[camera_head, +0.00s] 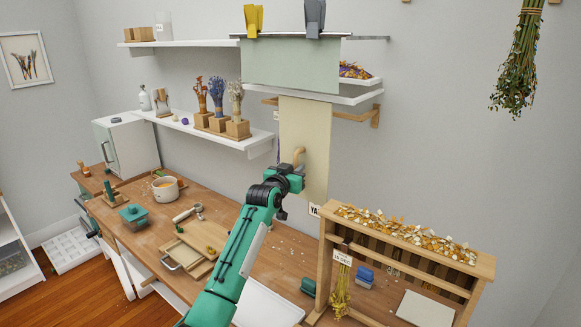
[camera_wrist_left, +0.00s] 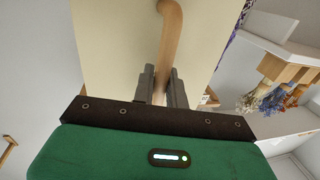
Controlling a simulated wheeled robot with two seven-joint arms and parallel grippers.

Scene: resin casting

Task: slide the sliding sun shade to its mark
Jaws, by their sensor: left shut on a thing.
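The sliding sun shade is a tall cream panel (camera_head: 311,120) hanging on a wooden rail (camera_head: 345,113) under the wall shelf. It fills the middle of the left wrist view (camera_wrist_left: 115,50). Its curved wooden handle (camera_head: 299,153) is on the panel's front; in the left wrist view the handle (camera_wrist_left: 172,28) runs down between the fingers. My left gripper (camera_head: 292,172) is shut on this handle, also in the left wrist view (camera_wrist_left: 162,88). A small white label (camera_head: 314,210) is partly hidden by the panel's lower edge. I cannot tell where the mark is. My right gripper is out of view.
A pale green sheet (camera_head: 290,65) hangs from clips above the shade. A shelf (camera_head: 250,142) with dried-flower bundles is to its left. A wooden rack (camera_head: 485,265) topped with petals stands at the right. The bench (camera_head: 150,235) holds a pot (camera_head: 165,189) and wooden trays.

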